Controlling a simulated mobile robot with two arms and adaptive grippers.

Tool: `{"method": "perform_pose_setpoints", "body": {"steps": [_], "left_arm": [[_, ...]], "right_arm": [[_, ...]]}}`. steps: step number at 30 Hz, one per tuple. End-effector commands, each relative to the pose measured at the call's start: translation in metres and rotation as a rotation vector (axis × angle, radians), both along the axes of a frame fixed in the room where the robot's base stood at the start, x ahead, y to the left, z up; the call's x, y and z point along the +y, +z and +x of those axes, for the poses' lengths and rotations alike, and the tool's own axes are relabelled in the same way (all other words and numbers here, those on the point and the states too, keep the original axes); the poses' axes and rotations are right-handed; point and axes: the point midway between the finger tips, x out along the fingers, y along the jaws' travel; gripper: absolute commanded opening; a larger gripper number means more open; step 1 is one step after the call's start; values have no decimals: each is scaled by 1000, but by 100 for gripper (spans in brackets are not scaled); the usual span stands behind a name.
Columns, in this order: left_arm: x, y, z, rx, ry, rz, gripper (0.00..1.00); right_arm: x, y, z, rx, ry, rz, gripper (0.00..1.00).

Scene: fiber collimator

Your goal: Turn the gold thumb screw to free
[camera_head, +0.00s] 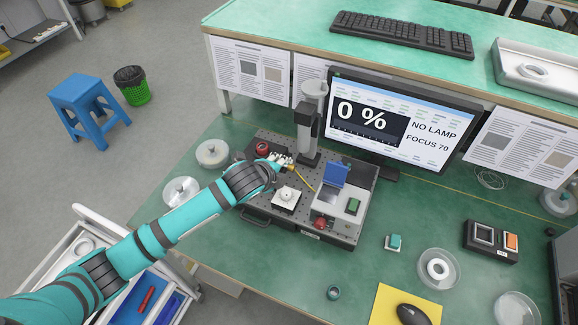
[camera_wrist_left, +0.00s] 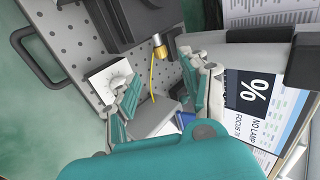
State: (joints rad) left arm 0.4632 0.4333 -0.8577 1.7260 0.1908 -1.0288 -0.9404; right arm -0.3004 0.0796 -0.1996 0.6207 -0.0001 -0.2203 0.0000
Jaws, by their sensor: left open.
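A gold thumb screw (camera_wrist_left: 160,48) shows in the left wrist view on the dark optical mount, ahead of my fingers. In the head view the gold part (camera_head: 290,168) is small, beside my gripper and partly hidden. A yellow fiber (camera_wrist_left: 152,80) runs near it, down between my fingers in the wrist picture. My left gripper (camera_wrist_left: 158,72) is open, its two fingers spread on either side of the fiber with nothing held; in the head view it is over the breadboard (camera_head: 272,218) and partly hidden by its wrist. The monitor (camera_head: 400,125) reads 0 %, NO LAMP, FOCUS 70. My right gripper is not in view.
A white block with a dial (camera_head: 286,198) and a grey box with a blue lid (camera_head: 336,174) sit close to my gripper.

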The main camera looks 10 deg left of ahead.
Motion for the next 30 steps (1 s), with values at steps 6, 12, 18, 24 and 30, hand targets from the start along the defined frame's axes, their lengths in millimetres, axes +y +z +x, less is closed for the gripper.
{"method": "perform_pose_setpoints", "body": {"steps": [6,12,18,24,30], "left_arm": [[-10,-28,28,1,0,-1,46],[-17,-50,48,0,0,-1,46],[-20,-61,60,-1,-1,0,46],[-21,-65,63,-1,-1,0,46],[-21,-65,63,-1,-1,0,45]], "right_arm": [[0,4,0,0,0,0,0],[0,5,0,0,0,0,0],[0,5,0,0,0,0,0],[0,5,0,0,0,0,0],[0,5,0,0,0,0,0]]}}
